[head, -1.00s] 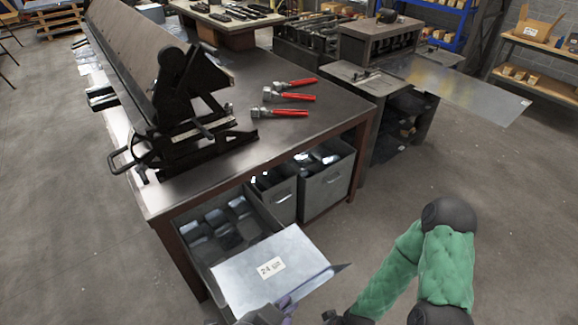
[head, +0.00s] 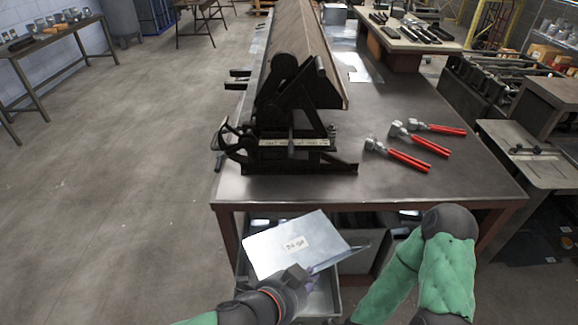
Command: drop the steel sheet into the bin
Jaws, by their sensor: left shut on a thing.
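My left gripper (head: 303,284) is shut on the steel sheet (head: 270,246), a bright, bent grey piece with a white label reading roughly "24 GA". The sheet is held tilted in front of the workbench, with a folded flange at its right. A grey bin (head: 326,302) stands low at the bench front, below and behind the sheet. The sheet and my gripper cover most of the bin's opening, so its contents are hidden now. My right arm comes in at the lower right; its gripper is outside the picture.
The workbench (head: 400,192) carries a black bending brake (head: 290,110) and several red-handled pliers (head: 405,158). More bins (head: 362,248) sit under the bench. Open floor (head: 110,200) lies to the left. A side table (head: 530,160) stands at right.

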